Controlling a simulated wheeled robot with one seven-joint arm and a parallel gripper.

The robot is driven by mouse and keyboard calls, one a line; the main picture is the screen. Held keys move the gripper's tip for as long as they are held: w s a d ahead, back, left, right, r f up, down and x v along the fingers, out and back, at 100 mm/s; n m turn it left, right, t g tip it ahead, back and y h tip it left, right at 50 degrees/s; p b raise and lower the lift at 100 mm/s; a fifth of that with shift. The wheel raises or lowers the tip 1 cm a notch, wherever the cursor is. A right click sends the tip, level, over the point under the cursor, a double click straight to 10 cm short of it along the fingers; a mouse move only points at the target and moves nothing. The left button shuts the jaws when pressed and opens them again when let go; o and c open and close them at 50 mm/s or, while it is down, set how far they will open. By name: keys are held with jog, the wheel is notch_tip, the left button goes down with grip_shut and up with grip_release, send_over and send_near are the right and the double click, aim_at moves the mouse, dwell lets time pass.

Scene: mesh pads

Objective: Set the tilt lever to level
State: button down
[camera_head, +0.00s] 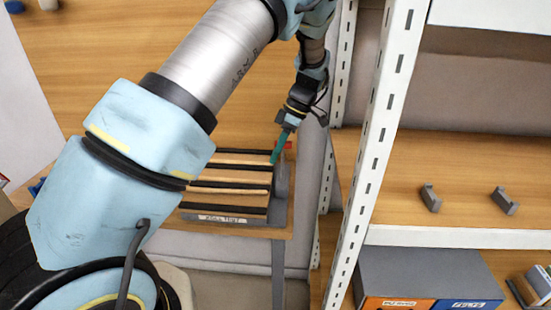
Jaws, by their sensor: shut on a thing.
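A slatted device with dark bars and wooden gaps (228,172) stands at the edge of a wooden surface, with a small label (222,219) on its front. At its right end is a grey upright part (281,184), with a bit of red behind its top. My gripper (277,155) comes down from above onto the top of this right end, beside the red bit. It is shut on what appears to be the tilt lever there; the lever is small and mostly hidden by the fingers, so its exact angle cannot be told.
A white perforated rack post (384,130) stands close to the right of my gripper. Shelves to its right hold two small grey brackets (431,198). Below is a grey box (425,273) with orange and blue labelled fronts. My arm covers part of the device's left side.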

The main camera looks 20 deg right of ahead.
jog(key=shift+w+d+f, duration=0.15)
jog(key=shift+w+d, duration=0.15)
jog(key=shift+w, duration=0.25)
jog(key=shift+w+d+f, duration=0.1)
jog(key=shift+w+d, duration=0.15)
jog(key=shift+w, duration=0.25)
jog(key=shift+s+f, duration=0.1)
dwell(0.5)
jog(key=c, duration=0.7)
grip_release()
jog(key=b+v, duration=0.3)
jog(key=v, duration=0.8)
jog(key=shift+a, duration=0.15)
